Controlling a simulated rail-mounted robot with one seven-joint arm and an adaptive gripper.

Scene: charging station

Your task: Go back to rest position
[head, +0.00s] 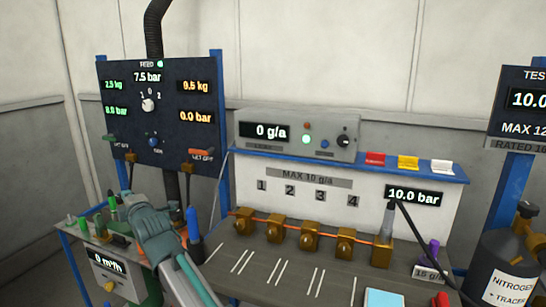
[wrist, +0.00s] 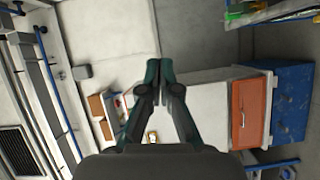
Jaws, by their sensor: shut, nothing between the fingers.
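My gripper (wrist: 159,70) shows in the wrist view with its two teal and dark fingers together at the tips. Nothing is between them, and they appear to point out into open room, touching nothing. In the head view my grey and teal arm (head: 160,240) reaches up from the lower left, in front of the left side of the bench. I cannot clearly make out the fingertips there.
A dark feed panel (head: 165,80) stands behind the arm. A bench (head: 250,265) with several brass valve blocks is to its right. A nitrogen cylinder (head: 510,262) stands at far right. The wrist view shows an orange-fronted cabinet (wrist: 251,113) and a blue cabinet (wrist: 292,103).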

